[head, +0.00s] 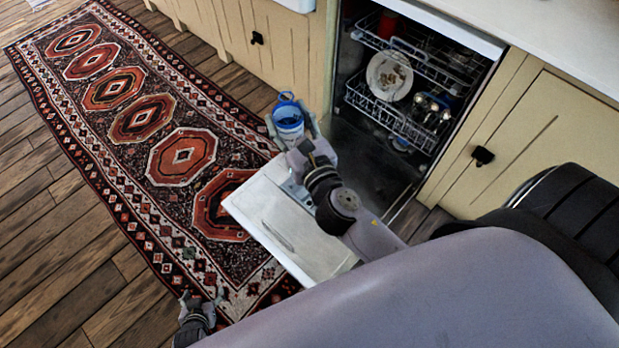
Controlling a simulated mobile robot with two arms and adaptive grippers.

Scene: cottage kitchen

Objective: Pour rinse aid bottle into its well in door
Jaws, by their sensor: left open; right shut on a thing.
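A blue and white bottle (288,118), which I take to be the rinse aid bottle, is held in my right gripper (291,126). The gripper's fingers close around its sides. The dispenser area on the door is mostly hidden by my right forearm, and I cannot make out the well. My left gripper (203,301) is open and empty, low in the picture over the rug's edge, left of the door.
The dishwasher stands open, its upper rack (420,65) and lower rack (395,118) holding a soiled plate (389,76), a red item (388,24) and other dishes. Cream cabinets (540,145) flank it. A patterned rug (180,157) lies on the wooden floor, clear of objects.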

